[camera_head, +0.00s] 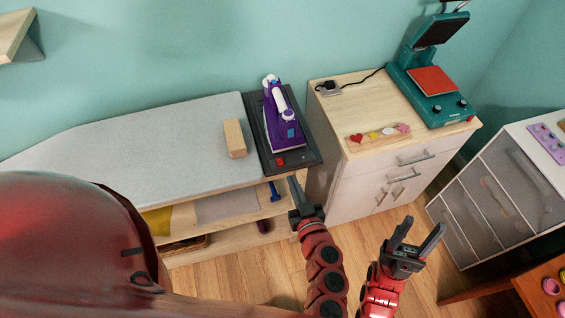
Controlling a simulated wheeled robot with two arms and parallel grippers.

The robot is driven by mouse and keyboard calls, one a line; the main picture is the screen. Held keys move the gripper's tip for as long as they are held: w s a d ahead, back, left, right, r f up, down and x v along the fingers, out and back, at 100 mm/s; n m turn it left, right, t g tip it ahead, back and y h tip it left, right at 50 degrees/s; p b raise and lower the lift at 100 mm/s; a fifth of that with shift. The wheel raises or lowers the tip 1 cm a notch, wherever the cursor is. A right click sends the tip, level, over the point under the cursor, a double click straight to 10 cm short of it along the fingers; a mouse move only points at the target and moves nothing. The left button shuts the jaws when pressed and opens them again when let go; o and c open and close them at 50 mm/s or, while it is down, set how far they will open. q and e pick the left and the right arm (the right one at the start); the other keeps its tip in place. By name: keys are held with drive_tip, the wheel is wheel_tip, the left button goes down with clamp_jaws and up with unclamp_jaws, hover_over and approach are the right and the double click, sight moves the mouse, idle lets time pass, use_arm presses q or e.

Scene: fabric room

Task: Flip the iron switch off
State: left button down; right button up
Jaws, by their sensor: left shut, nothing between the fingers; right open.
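The purple and white iron (281,125) stands on a dark rest plate (256,120) at the right end of the grey ironing board. A small red switch (280,161) sits at the near edge of this plate, in front of the iron. Whether it is on or off is too small to tell. My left gripper (296,181) is shut and empty. Its tips are just below and right of the switch, near the plate's front edge, and appear apart from it. My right gripper (422,228) is open and empty, over the floor in front of the white cabinet.
A wooden block (234,138) lies on the ironing board (170,135), left of the plate. The white cabinet (345,185) holds a teal heat press (430,85) and small coloured shapes. A drawer unit (490,190) stands right. A large reddish rounded form covers the lower left.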

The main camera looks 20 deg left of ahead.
use_arm(q)
hover_over(280, 162)
drive_tip(key=v, duration=0.3)
drive_tip(key=f, duration=0.2)
drive_tip(key=w+f+p, duration=0.1)
drive_tip(key=f, duration=0.1)
drive_tip(key=shift+w+a, duration=0.1)
drive_tip(key=shift+a, duration=0.1)
drive_tip(key=shift+f, duration=0.8)
